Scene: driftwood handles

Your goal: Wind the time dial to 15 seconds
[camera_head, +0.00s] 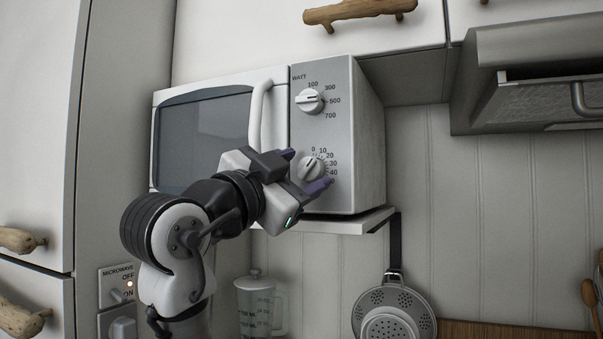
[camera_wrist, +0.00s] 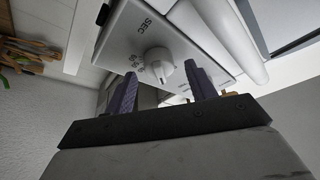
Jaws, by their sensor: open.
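The time dial (camera_head: 311,168) is a white round knob low on the microwave's (camera_head: 337,85) grey control panel, with numbers from 0 upward around it. The exact mark its pointer faces is not clear. My gripper (camera_head: 305,170) is open in front of the dial, with one purple finger at its upper left and the other at its lower right. In the wrist view the dial (camera_wrist: 158,62) shows between and beyond the two fingertips (camera_wrist: 160,80), below the letters SEC. I see no clear contact between fingers and dial.
The watt dial (camera_head: 310,101) is above the time dial. The microwave door handle (camera_head: 258,112) is close on the left. A shelf (camera_head: 345,222) carries the microwave. A colander (camera_head: 392,312) hangs below right. A wall switch (camera_head: 122,294) labelled MICROWAVE is at lower left.

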